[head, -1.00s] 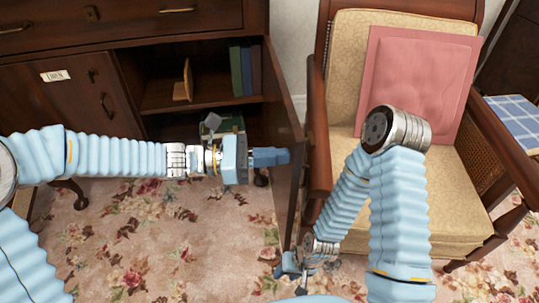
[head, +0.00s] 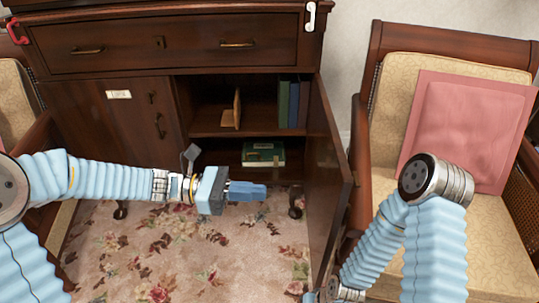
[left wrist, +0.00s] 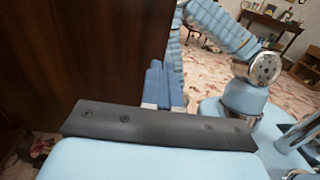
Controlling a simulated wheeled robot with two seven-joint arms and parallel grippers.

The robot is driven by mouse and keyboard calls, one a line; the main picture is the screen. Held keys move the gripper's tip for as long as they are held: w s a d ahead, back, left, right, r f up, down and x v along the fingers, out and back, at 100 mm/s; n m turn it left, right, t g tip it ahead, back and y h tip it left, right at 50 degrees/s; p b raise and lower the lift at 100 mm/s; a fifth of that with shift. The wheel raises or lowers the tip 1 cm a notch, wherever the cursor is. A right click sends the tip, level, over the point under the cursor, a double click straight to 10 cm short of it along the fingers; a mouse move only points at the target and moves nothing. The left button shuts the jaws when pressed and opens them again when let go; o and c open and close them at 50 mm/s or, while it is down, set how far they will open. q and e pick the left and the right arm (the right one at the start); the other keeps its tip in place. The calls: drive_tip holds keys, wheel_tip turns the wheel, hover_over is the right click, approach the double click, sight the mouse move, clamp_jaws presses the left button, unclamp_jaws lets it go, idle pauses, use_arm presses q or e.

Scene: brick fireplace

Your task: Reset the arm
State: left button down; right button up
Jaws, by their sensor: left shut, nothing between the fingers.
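My left arm (head: 105,177) reaches in from the left. My left gripper (head: 262,192) is shut and empty, pointing right in front of the cabinet's open compartment. The open cabinet door (head: 325,175) stands to the right of the fingertips, with a gap between in the head view. In the left wrist view the two blue fingers (left wrist: 165,84) lie together, with dark wood filling the left side. My right arm (head: 435,240) is folded in front of the armchair. Its gripper is at the bottom edge, mostly cut off.
The wooden cabinet (head: 100,60) has shelves with upright books (head: 288,104), a wooden bookend (head: 237,108) and a green book (head: 263,154) lying below. An armchair (head: 385,110) with a pink cushion (head: 465,130) stands right of the door. The flowered carpet (head: 200,255) is clear in front.

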use_arm(q)
drive_tip(key=s+a+f+m+t+y, duration=0.1)
drive_tip(key=s+a+f+m+y, duration=0.2)
drive_tip(key=f, duration=1)
drive_tip(key=s+a+f+m+y, duration=0.3)
drive_tip(key=f+m+y, duration=0.3)
drive_tip(key=f, duration=0.8)
drive_tip(key=s+a+f+m+t+y, duration=0.1)
drive_tip(key=s+a+f+m+y, duration=0.2)
drive_tip(key=f, duration=1)
drive_tip(key=s+m+y, duration=0.1)
drive_tip(key=s+m, duration=0.1)
drive_tip(key=m, duration=0.1)
drive_tip(key=shift+f+t+y, duration=0.2)
drive_tip(key=shift+t+y, duration=0.1)
drive_tip(key=shift+y, duration=0.1)
drive_tip(key=shift+s+d, duration=0.1)
drive_tip(key=shift+d, duration=0.05)
